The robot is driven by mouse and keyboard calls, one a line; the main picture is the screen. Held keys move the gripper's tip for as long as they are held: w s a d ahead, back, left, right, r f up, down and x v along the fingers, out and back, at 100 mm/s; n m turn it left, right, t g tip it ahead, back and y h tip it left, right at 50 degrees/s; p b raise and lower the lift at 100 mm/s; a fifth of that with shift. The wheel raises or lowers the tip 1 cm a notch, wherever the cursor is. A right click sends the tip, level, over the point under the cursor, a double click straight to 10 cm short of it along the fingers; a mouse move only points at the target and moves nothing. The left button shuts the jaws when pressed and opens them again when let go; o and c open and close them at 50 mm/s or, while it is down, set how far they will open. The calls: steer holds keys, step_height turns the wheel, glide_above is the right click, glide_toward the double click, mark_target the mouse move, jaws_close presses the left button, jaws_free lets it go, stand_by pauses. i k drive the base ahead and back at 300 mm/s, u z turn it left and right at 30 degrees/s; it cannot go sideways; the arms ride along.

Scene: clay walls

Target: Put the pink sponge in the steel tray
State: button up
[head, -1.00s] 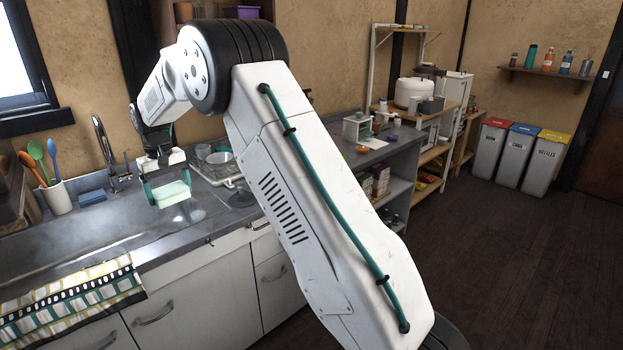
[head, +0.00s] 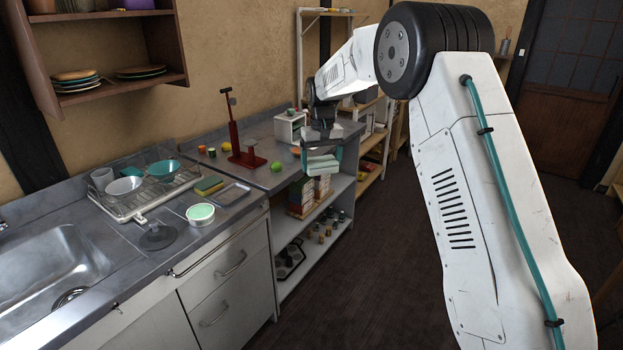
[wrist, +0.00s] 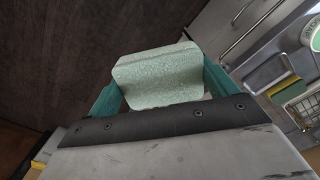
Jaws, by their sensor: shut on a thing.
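My gripper (head: 321,152) has teal fingers and is shut on a pale green, sponge-like block (head: 322,166). The block also shows between the fingers in the wrist view (wrist: 158,80), with dark floor behind it. My gripper holds it in the air at the front edge of the counter's right part. A small shallow grey metal tray (head: 232,194) lies on the counter, to the left of my gripper; it also shows at the right of the wrist view (wrist: 264,72). Nothing shows in it. I see no pink sponge in either view.
A yellow and green sponge (head: 209,186) lies beside the tray. A red stand (head: 240,150) is behind. Open shelves (head: 310,225) are below.

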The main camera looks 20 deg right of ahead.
mark_target(236, 192)
steer(key=z, duration=0.85)
steer(key=i, duration=1.75)
steer(key=u, duration=1.1)
